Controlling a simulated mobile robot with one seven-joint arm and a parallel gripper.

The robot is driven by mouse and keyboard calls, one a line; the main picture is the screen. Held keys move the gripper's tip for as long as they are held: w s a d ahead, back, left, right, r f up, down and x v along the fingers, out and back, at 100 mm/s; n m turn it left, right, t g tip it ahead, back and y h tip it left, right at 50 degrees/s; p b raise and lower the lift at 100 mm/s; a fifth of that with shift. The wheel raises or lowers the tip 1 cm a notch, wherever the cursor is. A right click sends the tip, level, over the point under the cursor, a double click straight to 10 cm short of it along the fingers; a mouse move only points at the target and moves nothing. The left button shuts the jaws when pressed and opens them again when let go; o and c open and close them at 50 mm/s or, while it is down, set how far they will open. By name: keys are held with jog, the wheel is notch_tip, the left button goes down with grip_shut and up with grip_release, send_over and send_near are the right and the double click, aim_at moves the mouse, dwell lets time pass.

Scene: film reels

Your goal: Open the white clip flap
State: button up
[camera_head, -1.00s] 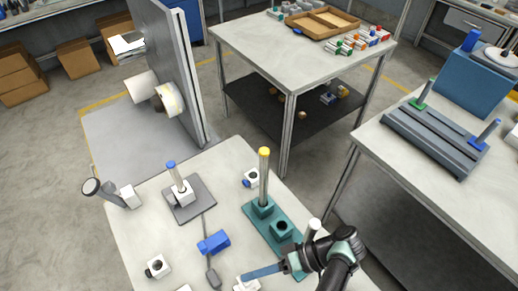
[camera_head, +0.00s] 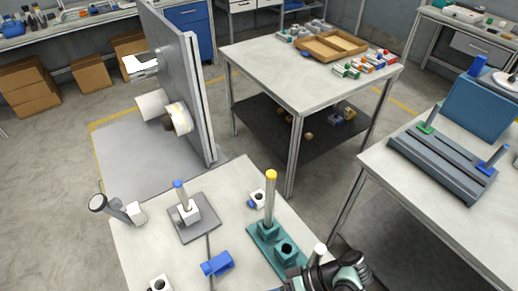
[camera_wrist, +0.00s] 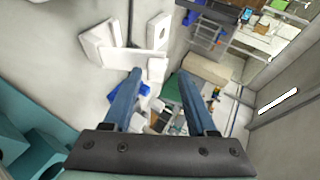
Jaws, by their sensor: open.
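In the wrist view, a white angular part (camera_wrist: 98,42) with a thin white strip (camera_wrist: 130,56) lies ahead and left of my gripper (camera_wrist: 160,72). It looks like the clip and its flap, but I cannot tell whether the flap is open. My gripper's two blue fingers are spread, with nothing held between them. The fingertips appear close to the white parts; I cannot tell whether they touch. In the head view, my wrist shows at the bottom edge.
The near table (camera_head: 150,245) carries a teal fixture (camera_head: 265,236) with a yellow-topped post, a grey plate (camera_head: 205,228) with a blue-topped post, and a blue block (camera_head: 217,264).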

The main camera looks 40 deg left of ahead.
notch_tip(320, 180, up, 9)
jog(key=p, duration=0.8)
jog(key=shift+r, duration=0.2)
